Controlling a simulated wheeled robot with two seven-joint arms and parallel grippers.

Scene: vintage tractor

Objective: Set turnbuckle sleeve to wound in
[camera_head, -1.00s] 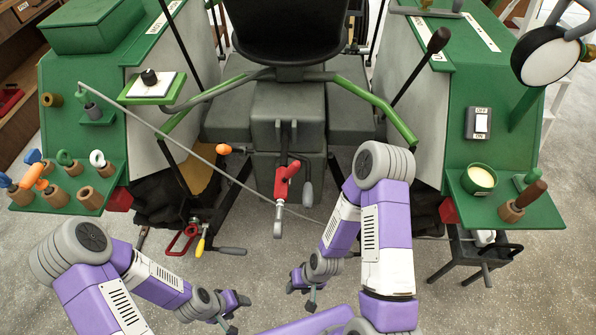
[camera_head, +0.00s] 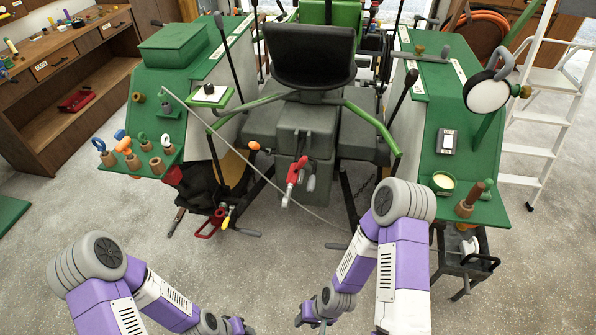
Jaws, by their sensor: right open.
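A red part with a grey eye end (camera_head: 295,175), which looks like the turnbuckle sleeve, hangs at the rear middle of the tractor, below the seat. Whether it is wound in or out is too small to tell. My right gripper (camera_head: 318,321) is open at the bottom edge, below and in front of the red part and apart from it. My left gripper (camera_head: 238,326) is low at the bottom edge, partly cut off, and its jaws cannot be made out. Neither gripper touches the tractor.
Green fenders with shelves flank the seat (camera_head: 310,60). The left shelf (camera_head: 135,168) bears several ringed pegs; the right bears a green cup (camera_head: 443,184). A thin grey rod (camera_head: 255,170) slants across the rear. A white ladder (camera_head: 535,150) stands right.

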